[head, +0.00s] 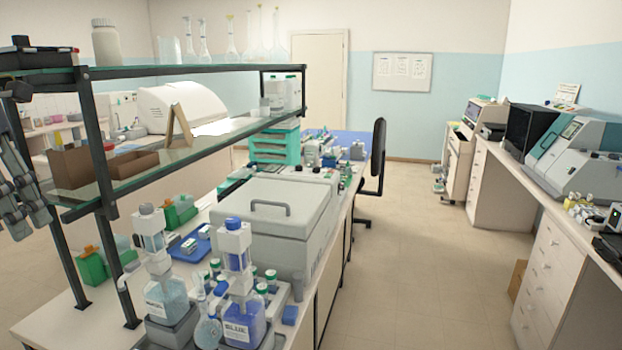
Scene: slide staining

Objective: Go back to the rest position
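My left gripper (29,222) hangs at the far left edge of the head view, left of the shelf frame and apart from the bench things. I see nothing held in it, but its finger gap is too unclear to tell. My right gripper is not in view. Two dispenser bottles stand on the near bench, one with pale liquid (168,298) and one with blue liquid labelled BLUE (241,325).
A dark-framed glass shelf (215,136) rises over the bench close to my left gripper. A grey lidded box (280,222) and small green-capped bottles are on the bench.

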